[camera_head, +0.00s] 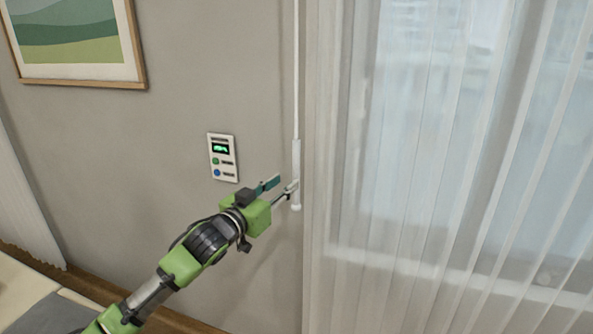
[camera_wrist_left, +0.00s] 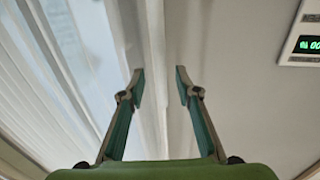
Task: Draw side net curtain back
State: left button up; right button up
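The white net curtain (camera_head: 430,170) hangs in sheer vertical folds across the window, filling the right of the head view. It also shows at the left of the wrist view (camera_wrist_left: 50,80). A thin white wand (camera_head: 296,165) with a thicker handle hangs at the curtain's left edge. My left gripper (camera_head: 280,186) is open beside the wand's handle, one fingertip overlapping it in the head view. In the wrist view, the open fingers (camera_wrist_left: 160,86) point toward a pale vertical strip; I cannot tell whether the wand is between them. My right gripper is out of view.
A wall panel (camera_head: 222,157) with a green display is left of the gripper. A framed picture (camera_head: 75,83) hangs at upper left. Another pale curtain (camera_head: 22,205) hangs at far left, above part of a bed (camera_head: 22,290). Bare wall lies between.

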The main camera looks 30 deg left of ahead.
aim_at(294, 175)
pick_arm(q)
jog(key=w+p, duration=0.1)
jog(key=w, duration=0.5)
jog(key=shift+a+p, duration=0.2)
jog(key=shift+p, duration=0.15)
jog(key=shift+w, duration=0.6)
grip_shut()
